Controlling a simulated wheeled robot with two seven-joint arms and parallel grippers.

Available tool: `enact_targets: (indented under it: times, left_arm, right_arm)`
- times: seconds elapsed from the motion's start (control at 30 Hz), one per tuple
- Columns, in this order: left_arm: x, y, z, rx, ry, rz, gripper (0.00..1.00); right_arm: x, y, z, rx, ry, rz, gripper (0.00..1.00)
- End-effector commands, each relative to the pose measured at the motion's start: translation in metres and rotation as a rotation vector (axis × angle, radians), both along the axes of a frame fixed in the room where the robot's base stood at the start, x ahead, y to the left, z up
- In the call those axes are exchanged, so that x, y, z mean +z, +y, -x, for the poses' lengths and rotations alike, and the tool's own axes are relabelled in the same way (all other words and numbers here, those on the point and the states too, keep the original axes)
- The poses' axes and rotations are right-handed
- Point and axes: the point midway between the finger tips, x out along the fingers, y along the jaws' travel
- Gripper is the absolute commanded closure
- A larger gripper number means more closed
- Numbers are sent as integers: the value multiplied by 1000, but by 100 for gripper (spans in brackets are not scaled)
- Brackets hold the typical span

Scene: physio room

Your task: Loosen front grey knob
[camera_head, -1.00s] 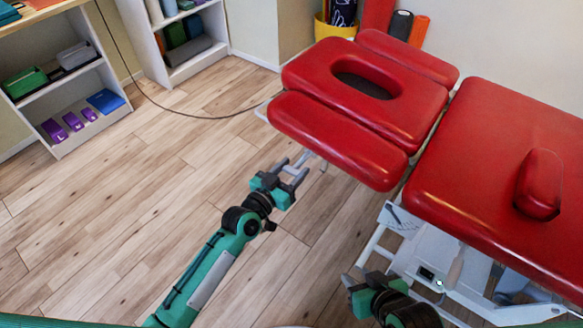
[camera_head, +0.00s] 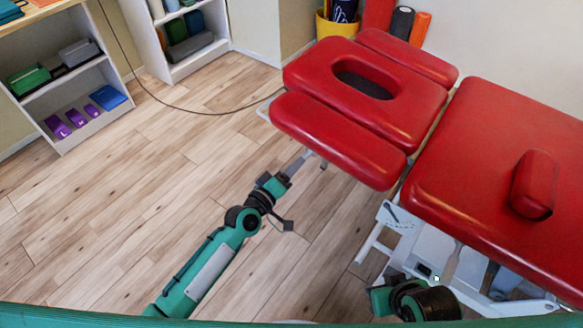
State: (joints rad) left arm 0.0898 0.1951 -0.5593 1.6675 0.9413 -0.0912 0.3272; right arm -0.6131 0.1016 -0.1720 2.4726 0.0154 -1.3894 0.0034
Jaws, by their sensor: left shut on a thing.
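The red treatment table has a headrest (camera_head: 365,90) with an oval hole and a front side pad (camera_head: 335,138). My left gripper (camera_head: 302,159) is at the lower front edge of this pad, its fingers together and shut on the front grey knob (camera_head: 309,153). The knob is tiny here and mostly hidden by the fingers and pad. My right arm's wrist is at the bottom, in front of the table's white frame. My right gripper (camera_head: 378,299) is partly visible there, and its fingers cannot be made out.
The main red cushion (camera_head: 500,170) with a small red bolster (camera_head: 535,185) fills the right side. The white table frame (camera_head: 425,250) stands below it. Shelves (camera_head: 65,80) with boxes stand at the left. A yellow bin (camera_head: 335,28) is at the back. The wooden floor at left is clear.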

Motion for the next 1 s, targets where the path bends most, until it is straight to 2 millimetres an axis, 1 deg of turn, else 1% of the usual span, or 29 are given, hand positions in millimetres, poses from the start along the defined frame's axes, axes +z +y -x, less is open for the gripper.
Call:
enact_targets:
  times: [0.2,0.5,0.73,1.0]
  left_arm:
    - [-1,1,0,1,107,146,74]
    - [-2,1,-1,2,207,287,74]
    - [-2,1,-1,3,243,336,74]
    - [-2,1,-1,3,252,349,74]
  right_arm:
    - [0,-1,0,-2,4,2,64]
    - [0,-1,0,-1,1,1,64]
    - [0,0,0,-1,-2,0,64]
    - [0,0,0,0,-2,0,64]
